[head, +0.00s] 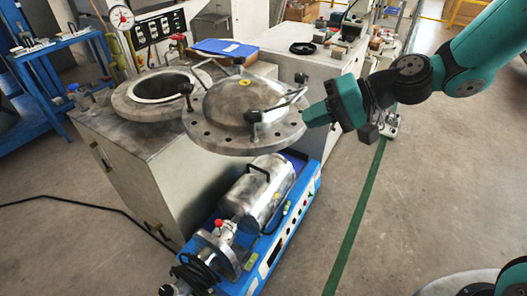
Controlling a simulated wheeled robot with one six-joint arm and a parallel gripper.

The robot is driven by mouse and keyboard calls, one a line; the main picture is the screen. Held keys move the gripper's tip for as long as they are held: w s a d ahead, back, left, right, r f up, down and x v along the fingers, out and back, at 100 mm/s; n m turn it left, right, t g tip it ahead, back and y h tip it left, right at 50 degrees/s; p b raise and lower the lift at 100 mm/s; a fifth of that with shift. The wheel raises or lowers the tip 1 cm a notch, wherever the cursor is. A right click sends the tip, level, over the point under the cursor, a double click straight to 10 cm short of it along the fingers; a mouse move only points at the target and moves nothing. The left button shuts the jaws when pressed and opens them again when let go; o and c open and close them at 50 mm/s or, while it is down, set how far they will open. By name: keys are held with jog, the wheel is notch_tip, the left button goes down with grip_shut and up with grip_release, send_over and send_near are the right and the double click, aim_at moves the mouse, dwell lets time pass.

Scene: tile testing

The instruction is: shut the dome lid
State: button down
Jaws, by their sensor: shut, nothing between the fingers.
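The metal dome lid (231,103) is swung off to the right of the round chamber opening (161,87). It has a bolt-hole flange, a yellow mark on top and bars with black knobs. The opening is uncovered and dark inside, with a flat metal ring (137,105) around it. My gripper (318,115) is shut and empty at the lid's right edge, beside the handle bar (285,99). I cannot tell whether its tips touch the lid.
A blue cart (282,238) with a metal cylinder (258,186) stands below the lid. A blue folder (224,47) and a black ring (302,48) lie on surfaces behind. A pressure gauge (121,17) stands behind the chamber.

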jog(key=w+d+f+m+t+y+b, duration=0.25)
jog(key=w+d+f+m, duration=0.2)
jog(key=f, duration=0.35)
jog(key=p, duration=0.1)
send_over(269, 144)
notch_tip(269, 144, down, 3)
jog(key=shift+r+t+h, duration=0.15)
jog(key=shift+t+h, duration=0.2)
jog(key=shift+w+a, duration=0.2)
jog(key=shift+a, duration=0.25)
